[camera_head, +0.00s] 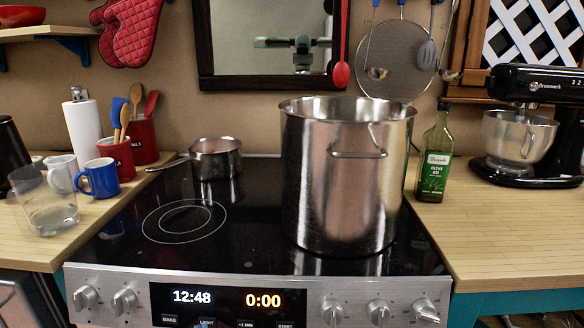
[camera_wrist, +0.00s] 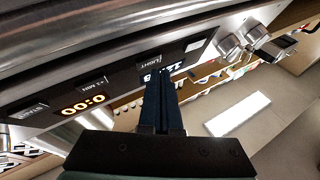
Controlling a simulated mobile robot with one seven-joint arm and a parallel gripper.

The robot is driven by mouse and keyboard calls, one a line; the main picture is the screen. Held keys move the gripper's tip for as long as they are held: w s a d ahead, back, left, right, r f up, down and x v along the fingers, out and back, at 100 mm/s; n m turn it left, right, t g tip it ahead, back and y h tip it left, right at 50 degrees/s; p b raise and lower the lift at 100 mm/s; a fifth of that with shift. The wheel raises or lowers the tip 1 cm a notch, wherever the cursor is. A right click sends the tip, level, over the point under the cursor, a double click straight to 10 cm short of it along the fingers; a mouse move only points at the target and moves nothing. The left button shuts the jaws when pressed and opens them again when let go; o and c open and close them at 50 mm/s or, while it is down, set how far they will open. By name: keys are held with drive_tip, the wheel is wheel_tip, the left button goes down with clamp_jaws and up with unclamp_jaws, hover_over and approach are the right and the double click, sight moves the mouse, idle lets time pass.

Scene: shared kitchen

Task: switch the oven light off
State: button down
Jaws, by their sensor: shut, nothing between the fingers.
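The oven's control panel (camera_head: 230,303) runs along the front of the stove, with a lit display reading 12:48 and 0:00. The LIGHT button (camera_head: 206,322) is at the bottom edge of the head view, between BAKE and +1 MIN. In the wrist view the LIGHT button (camera_wrist: 149,63) is just beyond the tips of my gripper (camera_wrist: 161,82). My gripper is shut and empty, its dark fingers pointing at the panel and covering part of the clock digits. I cannot tell whether the fingertips touch the button. The oven light itself is not in view.
Knobs (camera_head: 124,301) flank the display on both sides. A large steel pot (camera_head: 340,190) and a small saucepan (camera_head: 215,158) stand on the cooktop. Mugs and a glass (camera_head: 47,205) are on the left counter. An olive oil bottle (camera_head: 435,165) and a mixer (camera_head: 520,135) stand right.

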drive_tip(key=shift+s+r, duration=0.1)
drive_tip(key=shift+s, duration=0.1)
drive_tip(key=s+r+p, duration=0.2)
drive_tip(key=s, duration=0.3)
drive_tip(key=shift+s+a+p, duration=0.15)
drive_tip(key=shift+s+p, duration=0.15)
drive_tip(key=shift+s, duration=0.05)
drive_tip(key=shift+f, duration=0.1)
drive_tip(key=w+d+r+m+t+h, duration=0.1)
drive_tip(key=w+d+r+t+h, duration=0.15)
drive_tip(key=r, duration=0.75)
drive_tip(key=w+d+r+m+t+h, duration=0.15)
drive_tip(key=d+r, duration=0.25)
drive_tip(key=r, duration=0.7)
drive_tip(key=w+d+r+m+t+h, duration=0.1)
drive_tip(key=d+r+h, duration=0.15)
drive_tip(key=r, duration=0.75)
drive_tip(key=s+d+r+t+h, duration=0.1)
drive_tip(key=s+d+r, duration=0.3)
drive_tip(key=s+r, duration=0.45)
drive_tip(key=s+d+r+t+h, duration=0.25)
drive_tip(key=s+r, duration=0.35)
drive_tip(key=r, duration=0.6)
wheel_tip(320, 180, up, 17)
drive_tip(key=g+y+p, duration=0.1)
drive_tip(key=p, duration=1.6)
drive_tip(key=shift+w+d+p, duration=0.15)
drive_tip(key=shift+w+p, duration=0.05)
drive_tip(key=shift+p, duration=0.2)
